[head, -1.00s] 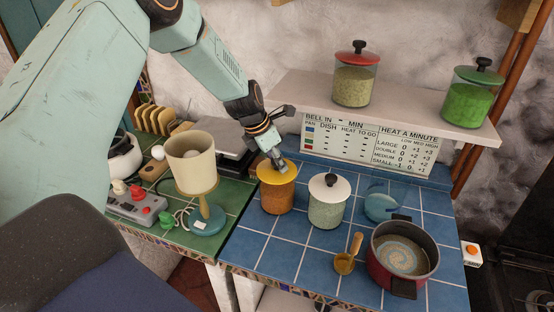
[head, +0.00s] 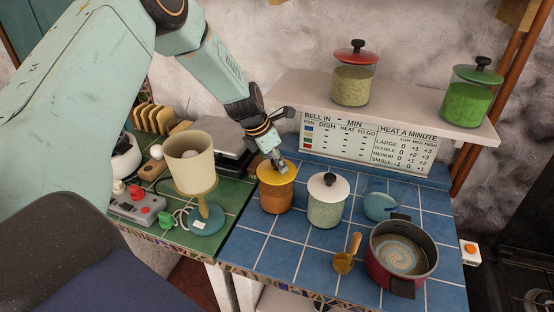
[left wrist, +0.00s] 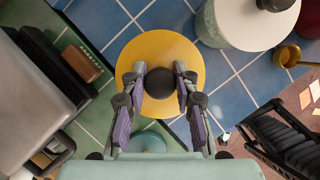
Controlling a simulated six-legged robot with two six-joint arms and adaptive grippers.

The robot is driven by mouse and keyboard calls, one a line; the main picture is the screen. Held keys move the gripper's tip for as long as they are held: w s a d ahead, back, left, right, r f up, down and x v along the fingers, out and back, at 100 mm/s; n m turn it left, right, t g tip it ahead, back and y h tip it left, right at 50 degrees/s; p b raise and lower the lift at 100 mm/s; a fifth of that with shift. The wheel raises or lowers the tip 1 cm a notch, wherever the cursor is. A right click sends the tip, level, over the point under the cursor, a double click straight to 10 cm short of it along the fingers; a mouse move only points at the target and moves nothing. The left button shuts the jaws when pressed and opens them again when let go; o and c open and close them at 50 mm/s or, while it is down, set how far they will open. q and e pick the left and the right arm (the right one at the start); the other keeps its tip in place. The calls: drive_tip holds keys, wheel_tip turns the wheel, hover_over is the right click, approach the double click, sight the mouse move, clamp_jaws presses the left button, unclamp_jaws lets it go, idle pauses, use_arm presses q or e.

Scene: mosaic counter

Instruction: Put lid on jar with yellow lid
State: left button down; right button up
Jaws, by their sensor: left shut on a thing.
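The jar (head: 277,196) with orange-brown contents stands on the blue tiled counter in the head view. Its yellow lid (head: 268,177) sits on top of the jar's mouth; I cannot tell whether it is fully seated. In the left wrist view the yellow lid (left wrist: 160,49) is a round disc with a dark knob (left wrist: 161,82). My left gripper (head: 277,165) is directly above the jar, shut on the lid's knob. Its two fingers also show in the left wrist view (left wrist: 160,88), one on each side of the knob. My right gripper is not in view.
A white-lidded jar (head: 327,206) stands close to the right. A red pot (head: 381,265), a brass ladle (head: 344,262) and a teal round item (head: 378,204) are further right. A lamp (head: 192,172) stands left. The shelf (head: 420,118) holds red-lidded and green-lidded jars.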

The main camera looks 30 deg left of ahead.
use_arm(q)
drive_tip(key=shift+f, duration=0.2)
drive_tip(key=shift+s+r, duration=0.1)
drive_tip(key=shift+p, duration=0.3)
idle(0.3)
drive_tip(key=c, duration=0.9)
unclamp_jaws()
drive_tip(key=shift+c, duration=0.2)
drive_tip(key=o, duration=0.5)
drive_tip(key=shift+f, duration=0.2)
drive_tip(key=shift+r, duration=0.1)
